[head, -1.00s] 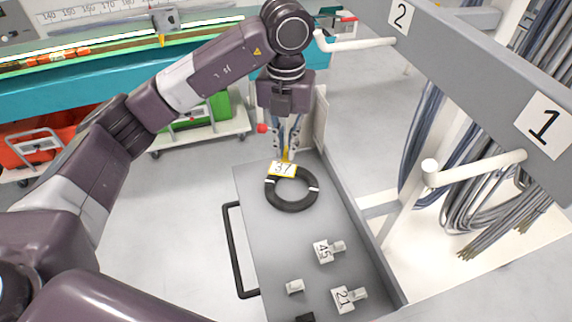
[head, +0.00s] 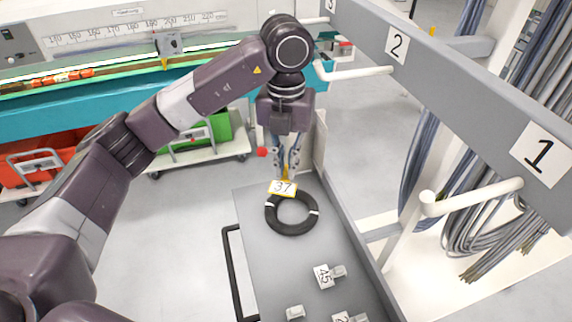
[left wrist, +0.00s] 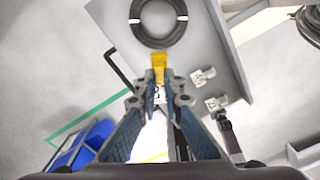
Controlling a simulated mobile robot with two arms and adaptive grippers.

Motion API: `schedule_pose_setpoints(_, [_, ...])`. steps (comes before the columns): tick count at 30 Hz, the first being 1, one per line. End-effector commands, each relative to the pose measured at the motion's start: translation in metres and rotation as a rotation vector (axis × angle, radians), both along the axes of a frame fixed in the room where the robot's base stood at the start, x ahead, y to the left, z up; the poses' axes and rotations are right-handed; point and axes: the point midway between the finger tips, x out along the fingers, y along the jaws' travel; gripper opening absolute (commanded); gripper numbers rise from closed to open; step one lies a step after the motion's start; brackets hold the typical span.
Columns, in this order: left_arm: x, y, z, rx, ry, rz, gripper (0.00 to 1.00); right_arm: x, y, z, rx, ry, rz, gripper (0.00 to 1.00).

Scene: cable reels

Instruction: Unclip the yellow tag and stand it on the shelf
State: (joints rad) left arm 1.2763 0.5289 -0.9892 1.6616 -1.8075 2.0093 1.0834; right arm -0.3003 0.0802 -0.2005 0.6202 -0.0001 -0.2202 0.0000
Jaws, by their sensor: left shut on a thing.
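The yellow tag (head: 283,188), with a white face reading 37, is at the far edge of a black cable ring (head: 291,229) in the head view. My left gripper (head: 285,171) points down and is shut on the tag's yellow upper part. In the left wrist view the yellow tag (left wrist: 160,66) is at the fingertips, beside the ring (left wrist: 146,36). I cannot tell whether it still touches the ring. The ring lies flat on a grey shelf (head: 262,250). My right gripper is not in view.
White tags, one reading 45 (head: 322,276), and a small white block (head: 295,312) stand on the near shelf. A black handle (head: 232,275) runs along its left. A grey numbered rail (head: 465,95) with white pegs is at right. The shelf left of the ring is bare.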

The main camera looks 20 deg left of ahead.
Motion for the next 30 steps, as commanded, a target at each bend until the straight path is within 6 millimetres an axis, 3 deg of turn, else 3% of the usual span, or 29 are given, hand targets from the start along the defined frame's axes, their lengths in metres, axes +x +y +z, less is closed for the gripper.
schedule_pose_setpoints(15, [0.0, 0.0, 0.022, 0.0, -0.002, 0.001, 0.0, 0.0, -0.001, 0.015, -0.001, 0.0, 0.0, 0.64])
schedule_pose_setpoints(30, [-0.002, 0.005, 0.019, 0.001, -0.002, -0.066, 0.0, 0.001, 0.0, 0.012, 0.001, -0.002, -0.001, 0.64])
